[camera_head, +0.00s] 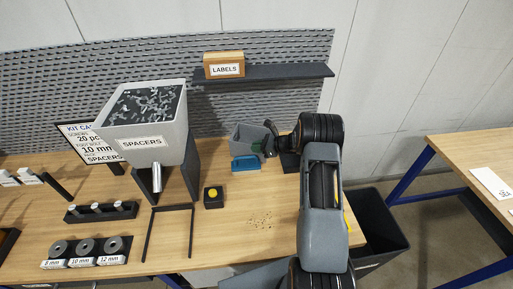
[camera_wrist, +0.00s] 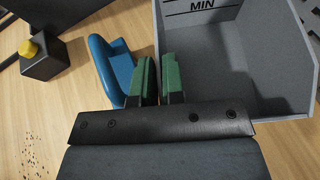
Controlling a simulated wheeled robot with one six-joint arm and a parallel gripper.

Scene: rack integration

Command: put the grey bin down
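My gripper (camera_head: 270,147) is at the bin's right side in the head view. In the wrist view my gripper's green fingers (camera_wrist: 159,78) straddle one bin wall, one finger inside and one outside, closed on it. The bin's underside is hidden, so I cannot tell whether it touches the bench.
The blue tool (camera_head: 245,163) lies close beside the bin. A black box with a yellow button (camera_head: 213,197), the SPACERS hopper (camera_head: 146,140) and a black frame (camera_head: 169,207) stand left. Small dark bits (camera_head: 260,220) lie in front. A dark container (camera_head: 382,227) stands right of the bench.

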